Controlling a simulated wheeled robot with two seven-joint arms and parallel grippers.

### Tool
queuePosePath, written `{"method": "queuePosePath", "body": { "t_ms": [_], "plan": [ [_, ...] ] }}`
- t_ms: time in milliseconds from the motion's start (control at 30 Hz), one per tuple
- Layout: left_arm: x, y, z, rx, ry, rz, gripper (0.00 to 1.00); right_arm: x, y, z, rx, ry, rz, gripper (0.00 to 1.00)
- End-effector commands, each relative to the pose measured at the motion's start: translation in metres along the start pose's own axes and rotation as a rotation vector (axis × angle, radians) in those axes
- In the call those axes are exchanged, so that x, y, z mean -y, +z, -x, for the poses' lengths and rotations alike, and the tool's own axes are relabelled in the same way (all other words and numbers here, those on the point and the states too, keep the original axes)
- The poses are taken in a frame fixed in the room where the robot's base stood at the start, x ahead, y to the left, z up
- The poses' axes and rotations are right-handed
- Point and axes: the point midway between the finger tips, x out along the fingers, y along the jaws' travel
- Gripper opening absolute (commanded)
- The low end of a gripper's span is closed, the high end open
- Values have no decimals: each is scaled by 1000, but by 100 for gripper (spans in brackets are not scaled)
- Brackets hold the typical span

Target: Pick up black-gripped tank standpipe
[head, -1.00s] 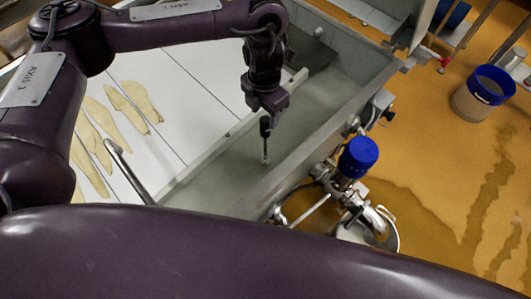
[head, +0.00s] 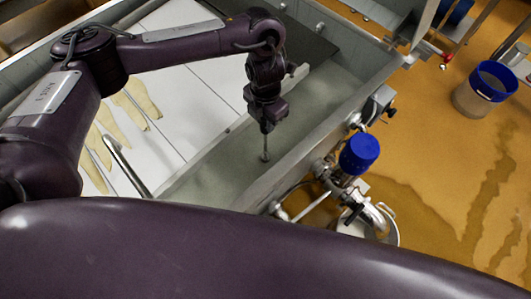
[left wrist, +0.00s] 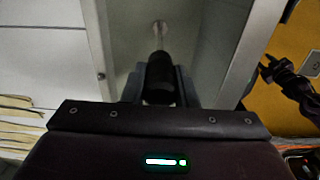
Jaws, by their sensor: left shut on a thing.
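The standpipe (head: 265,143) is a thin metal rod with a small foot, upright in the grey tank (head: 325,100). In the left wrist view its black grip (left wrist: 160,75) sits between the fingers, and its metal lower part (left wrist: 159,32) points away from me over the tank floor. My left gripper (head: 266,118) is shut on the black grip, which it hides in the head view. Whether the foot touches the tank floor I cannot tell.
White boards (head: 190,105) with pale pieces lie left of the tank. A curved metal pipe (head: 125,165) rises near them. Right of the tank stand a blue-topped valve (head: 359,154) and a blue-rimmed bucket (head: 485,90) on the orange floor.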

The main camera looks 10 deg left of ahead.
Motion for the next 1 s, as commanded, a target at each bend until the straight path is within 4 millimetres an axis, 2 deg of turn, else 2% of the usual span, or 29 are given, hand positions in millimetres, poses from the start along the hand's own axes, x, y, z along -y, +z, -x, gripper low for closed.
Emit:
{"method": "queuePosePath", "body": {
  "t_ms": [67,400,567,767,1000],
  "plan": [
    [0,0,0,0,0,0,0,0,-1,0,-1,0,0,35],
    [0,0,1,1,0,0,0,-1,-8,0,-11,2,-1,35],
    [0,1,8,3,0,0,0,-2,-9,2,-12,2,-1,35],
    [-2,1,33,4,4,-1,0,-2,-9,9,-13,3,-1,35],
    [-1,2,86,7,5,-3,0,-4,-9,16,-12,5,0,35]
  ]
}}
